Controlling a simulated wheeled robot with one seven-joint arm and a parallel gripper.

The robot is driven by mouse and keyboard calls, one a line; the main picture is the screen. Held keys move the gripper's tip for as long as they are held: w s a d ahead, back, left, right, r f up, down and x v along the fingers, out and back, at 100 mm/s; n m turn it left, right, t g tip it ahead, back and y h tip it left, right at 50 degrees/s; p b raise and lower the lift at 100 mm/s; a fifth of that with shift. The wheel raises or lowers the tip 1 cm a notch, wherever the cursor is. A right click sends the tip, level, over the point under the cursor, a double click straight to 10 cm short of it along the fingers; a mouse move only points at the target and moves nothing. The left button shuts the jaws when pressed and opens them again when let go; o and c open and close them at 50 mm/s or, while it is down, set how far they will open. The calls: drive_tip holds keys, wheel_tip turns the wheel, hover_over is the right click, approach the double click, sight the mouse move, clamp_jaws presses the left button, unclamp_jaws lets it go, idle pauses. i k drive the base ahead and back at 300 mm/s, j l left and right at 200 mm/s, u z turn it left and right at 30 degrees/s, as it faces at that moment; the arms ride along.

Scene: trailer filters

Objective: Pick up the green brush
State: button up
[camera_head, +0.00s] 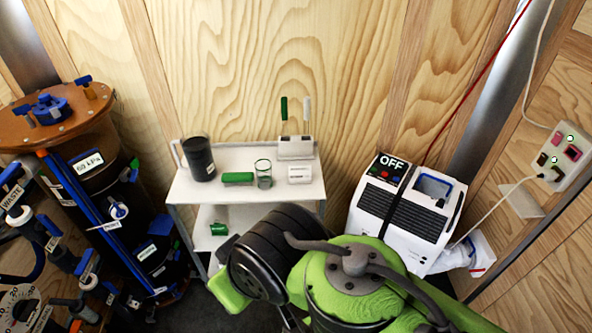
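A green-handled tool (284,108) stands upright in a white holder (295,150) at the back of a white cart; its lower end is hidden in the holder. A white-handled tool (307,110) stands beside it. A short green block-like object (238,178) lies flat at the cart's front; it may be a brush or a sponge. I cannot tell for certain which green item is the brush. My green and black arm covers the bottom middle, in front of the cart. My gripper's fingers do not show.
The white cart (210,187) also holds a black cup (199,159), a glass (264,174) and a small white box (300,173). A green item (219,229) is on its lower shelf. A white machine marked OFF (405,215) stands right; a dark tank (95,165) with pipes stands left.

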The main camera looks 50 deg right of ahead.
sight(232, 179)
drive_tip(key=z, duration=0.95)
drive_tip(key=u, duration=2.8)
drive_tip(key=z, duration=2.8)
drive_tip(key=i+j+u, duration=0.2)
drive_tip(key=i+u, duration=0.45)
drive_tip(key=i, duration=0.15)
drive_tip(key=i+u, duration=0.35)
